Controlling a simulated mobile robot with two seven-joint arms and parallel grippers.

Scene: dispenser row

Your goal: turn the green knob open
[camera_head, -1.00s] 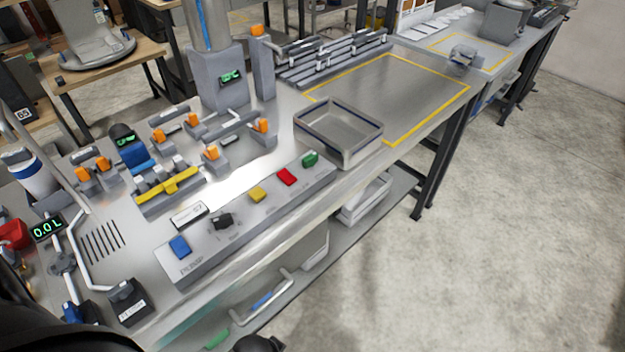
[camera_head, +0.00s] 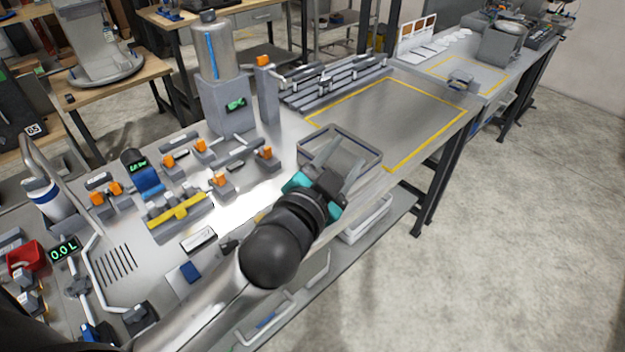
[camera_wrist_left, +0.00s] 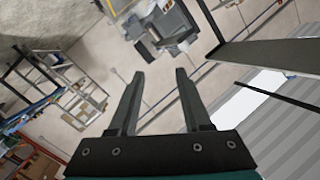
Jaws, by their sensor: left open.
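The green knob does not show now; my left arm and gripper cover the right end of the sloped control panel (camera_head: 178,287) where it sits. My left gripper (camera_head: 345,156) is open and empty in the head view, its two dark fingers pointing away over the open metal tray. In the left wrist view the open fingers (camera_wrist_left: 158,73) have only the distant room between them, with no knob in sight. A blue knob (camera_head: 190,272) shows on the panel's left part, and a yellow knob (camera_head: 260,217) is partly hidden by my arm. My right gripper is not in view.
The metal tray (camera_head: 376,166) lies behind my fingers. Orange-handled valves (camera_head: 220,180) and a yellow bar (camera_head: 178,214) stand left of my arm. A tall steel dispenser (camera_head: 213,60) rises behind. The yellow-outlined tabletop area (camera_head: 400,115) is clear.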

